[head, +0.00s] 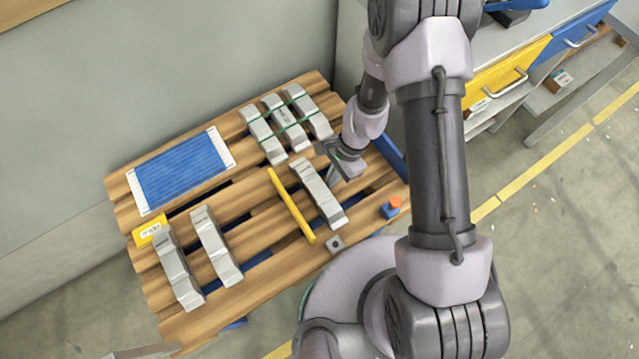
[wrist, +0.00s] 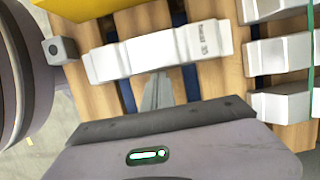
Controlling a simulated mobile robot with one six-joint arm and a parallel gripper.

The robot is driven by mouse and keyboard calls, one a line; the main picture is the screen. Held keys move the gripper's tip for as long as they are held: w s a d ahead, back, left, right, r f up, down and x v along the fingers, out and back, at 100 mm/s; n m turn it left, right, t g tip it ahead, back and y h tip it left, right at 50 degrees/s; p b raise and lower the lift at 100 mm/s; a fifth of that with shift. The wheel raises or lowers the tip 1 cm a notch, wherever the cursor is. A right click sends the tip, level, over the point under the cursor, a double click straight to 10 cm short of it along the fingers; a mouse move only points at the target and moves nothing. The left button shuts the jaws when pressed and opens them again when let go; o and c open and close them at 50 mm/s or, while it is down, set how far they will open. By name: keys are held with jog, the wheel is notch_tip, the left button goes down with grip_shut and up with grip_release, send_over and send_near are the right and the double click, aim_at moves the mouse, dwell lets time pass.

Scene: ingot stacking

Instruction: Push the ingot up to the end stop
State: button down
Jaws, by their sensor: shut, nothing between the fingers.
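A single silver ingot (head: 318,192) lies on the wooden pallet, parallel to a yellow bar (head: 291,205) with a strip of wood between them. A small grey block with a dark hole (head: 334,244) sits just beyond the ingot's near end, apart from it. I cannot tell for certain whether the bar or the block is the end stop. The wrist view shows the ingot (wrist: 160,52), block (wrist: 60,50) and bar (wrist: 85,8). My gripper (head: 332,180) is shut and empty beside the ingot's long side, opposite the bar. Its fingertips (wrist: 158,80) are very close; contact is unclear.
Several ingots with green straps (head: 284,124) lie at the back. Two loose ingots (head: 216,246) lie at the left, near a yellow label (head: 150,230) and a blue striped panel (head: 181,170). An orange-topped blue block (head: 391,207) stands at the right edge.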

aim_at(316, 189)
jog(key=shift+s+a, duration=0.7)
jog(key=shift+a, duration=0.35)
jog(key=shift+s+a, duration=0.7)
jog(key=shift+a, duration=0.35)
jog(key=p+v, duration=0.5)
jog(key=v, duration=0.1)
jog(key=shift+s+a+r, duration=0.15)
jog(key=shift+r, duration=0.1)
jog(key=shift+f, duration=0.1)
